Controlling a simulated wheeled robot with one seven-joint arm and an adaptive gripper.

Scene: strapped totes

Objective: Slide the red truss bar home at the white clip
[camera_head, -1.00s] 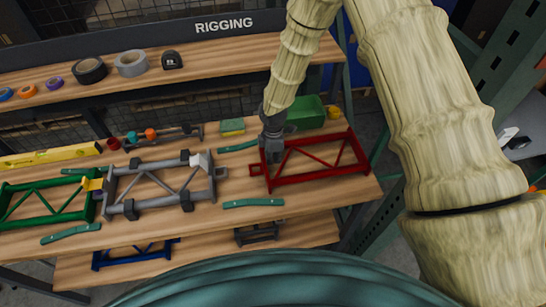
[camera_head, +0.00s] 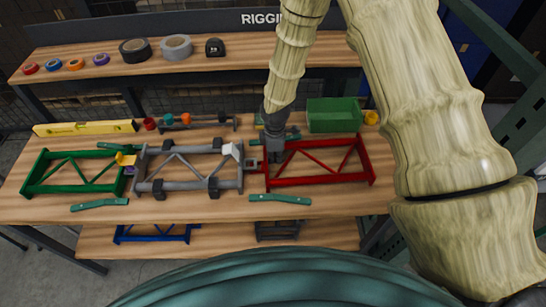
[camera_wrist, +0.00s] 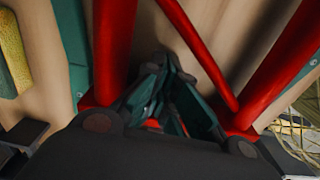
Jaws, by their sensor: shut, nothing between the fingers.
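The red truss bar (camera_head: 320,181) lies flat on the upper bench, right of the grey truss (camera_head: 190,187). The white clip (camera_head: 232,150) sits at the grey truss's upper right corner. The red truss's left end is close to the grey truss's right end; whether they touch is unclear. My gripper (camera_head: 276,156) is down at the red truss's left end, just inside its left post. In the wrist view my gripper's fingers (camera_wrist: 160,110) are shut and empty between red members (camera_wrist: 110,45). The fingertips' contact with the red truss is hidden.
A green truss (camera_head: 70,190) with a yellow clip (camera_head: 125,158) stands left of the grey one. Teal strips (camera_head: 280,198) lie in front and behind. A green bin (camera_head: 335,115) stands behind the red truss. Tape rolls (camera_head: 135,50) line the shelf.

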